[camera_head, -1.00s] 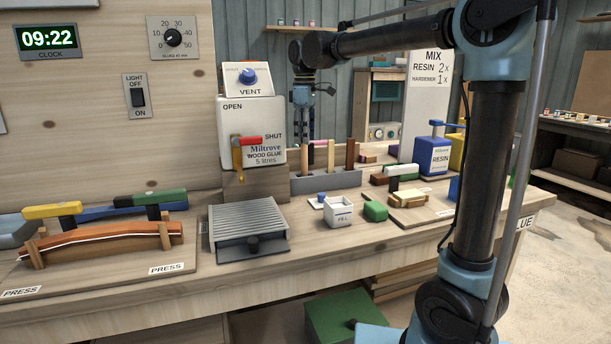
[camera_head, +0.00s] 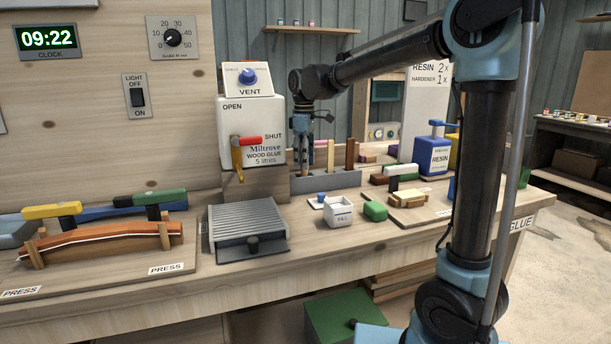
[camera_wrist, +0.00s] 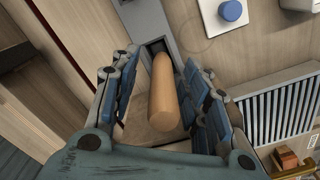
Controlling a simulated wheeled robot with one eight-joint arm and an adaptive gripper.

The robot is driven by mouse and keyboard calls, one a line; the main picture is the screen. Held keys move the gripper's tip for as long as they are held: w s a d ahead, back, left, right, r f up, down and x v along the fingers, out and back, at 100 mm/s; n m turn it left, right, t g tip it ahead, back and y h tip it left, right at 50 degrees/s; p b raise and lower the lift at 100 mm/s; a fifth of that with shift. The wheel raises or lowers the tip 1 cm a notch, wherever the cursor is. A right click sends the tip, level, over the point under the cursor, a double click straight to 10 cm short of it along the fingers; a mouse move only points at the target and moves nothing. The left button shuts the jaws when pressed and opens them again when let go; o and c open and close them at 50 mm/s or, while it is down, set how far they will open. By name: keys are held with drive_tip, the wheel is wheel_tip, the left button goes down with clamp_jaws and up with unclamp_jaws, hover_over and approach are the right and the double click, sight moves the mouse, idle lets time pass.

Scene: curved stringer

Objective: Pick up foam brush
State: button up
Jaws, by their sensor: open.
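My gripper (camera_head: 302,155) is low over the left end of a grey rack (camera_head: 335,181) on the bench. In the wrist view its blue-padded fingers (camera_wrist: 168,105) are open, one on each side of a tan rounded wooden handle (camera_wrist: 165,95). The handle stands in a slot of the grey rack (camera_wrist: 146,22), with no clear grip on it. Two more upright handles stand to the right in the rack, one tan (camera_head: 330,154) and one brown (camera_head: 350,155). No foam head shows, so I cannot tell which handle is the foam brush.
A white wood glue container (camera_head: 250,128) with a red-handled tap stands close left of my gripper. A blue resin can (camera_head: 432,155) stands right.

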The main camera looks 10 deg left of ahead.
drive_tip(key=shift+c, duration=0.4)
drive_tip(key=c, duration=0.8)
drive_tip(key=shift+c, duration=0.2)
